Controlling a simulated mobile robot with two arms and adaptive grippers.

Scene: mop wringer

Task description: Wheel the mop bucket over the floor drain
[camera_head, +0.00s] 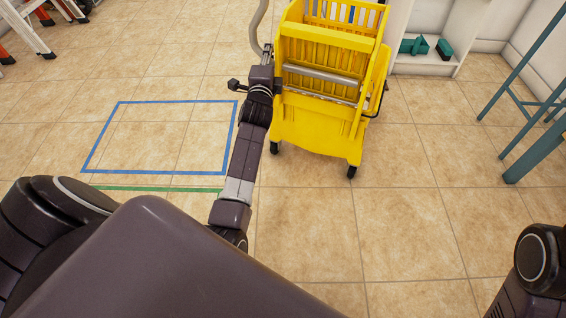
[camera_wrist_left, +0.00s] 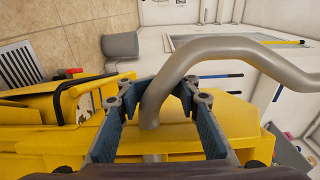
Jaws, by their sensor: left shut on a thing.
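The yellow mop bucket (camera_head: 318,132) with its wringer stands upright on small dark wheels on the tile floor, right of centre in the head view. A bent grey tube handle (camera_head: 255,28) rises at its left side; the handle (camera_wrist_left: 215,48) is large in the left wrist view. My left gripper (camera_wrist_left: 160,92) is shut on this handle near its lower end, with a finger on each side. A slatted floor drain (camera_wrist_left: 20,64) shows at the left edge of the left wrist view, beyond the yellow bucket. My right gripper is out of view.
A blue taped rectangle (camera_head: 163,101) and a green line (camera_head: 150,188) mark the floor left of the bucket. A teal stand (camera_head: 530,160) is at the right, a white shelf (camera_head: 430,45) behind. A grey bin (camera_wrist_left: 121,46) shows in the wrist view. Front-right floor is clear.

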